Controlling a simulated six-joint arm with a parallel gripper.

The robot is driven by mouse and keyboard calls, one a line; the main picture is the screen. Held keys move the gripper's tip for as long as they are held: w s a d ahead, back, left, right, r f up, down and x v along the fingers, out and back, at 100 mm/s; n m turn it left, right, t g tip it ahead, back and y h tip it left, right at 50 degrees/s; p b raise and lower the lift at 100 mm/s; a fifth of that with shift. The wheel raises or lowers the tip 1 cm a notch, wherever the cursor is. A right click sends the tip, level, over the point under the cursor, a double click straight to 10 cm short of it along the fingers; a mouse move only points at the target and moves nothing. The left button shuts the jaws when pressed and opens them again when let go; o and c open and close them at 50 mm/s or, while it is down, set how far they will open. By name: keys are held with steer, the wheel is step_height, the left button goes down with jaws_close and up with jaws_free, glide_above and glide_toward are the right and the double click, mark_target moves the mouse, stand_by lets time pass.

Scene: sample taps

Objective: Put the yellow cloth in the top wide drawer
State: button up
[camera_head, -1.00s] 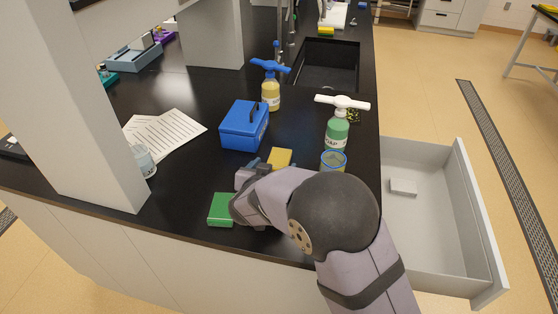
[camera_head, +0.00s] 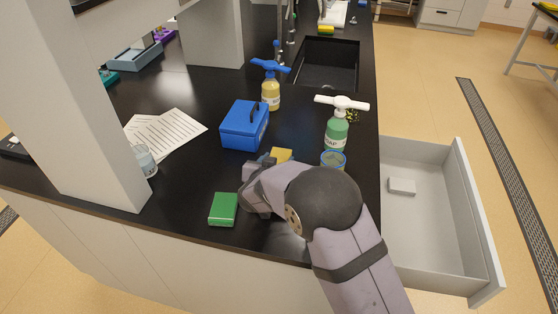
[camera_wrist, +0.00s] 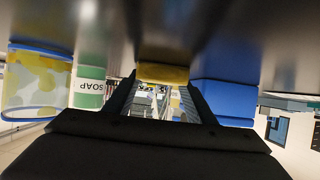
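The yellow cloth (camera_head: 281,155) lies folded on the black counter, right of the blue box and partly hidden behind my gripper (camera_head: 262,162). In the wrist view the yellow cloth (camera_wrist: 163,73) shows ahead, between the tips of my gripper (camera_wrist: 161,88). The fingers stand apart, and I see no grip on the cloth; whether they touch it I cannot tell. A wide drawer (camera_head: 470,215) stands pulled out at the counter's right side, with a small light block (camera_head: 402,187) inside.
A blue box (camera_head: 243,126), a yellow bottle (camera_head: 271,95), a green soap bottle (camera_head: 336,133) and a patterned cup (camera_head: 333,161) stand around the cloth. A green packet (camera_head: 223,210) lies near the front edge. A sink (camera_head: 328,65) is farther back.

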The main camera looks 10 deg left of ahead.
step_height(320, 180, up, 12)
steer(key=p, duration=0.2)
steer(key=shift+f, duration=0.25)
stand_by(0.6)
stand_by(0.8)
steer(key=shift+f+b, duration=1.35)
steer(key=shift+f, duration=4.25)
steer(key=shift+f, duration=0.15)
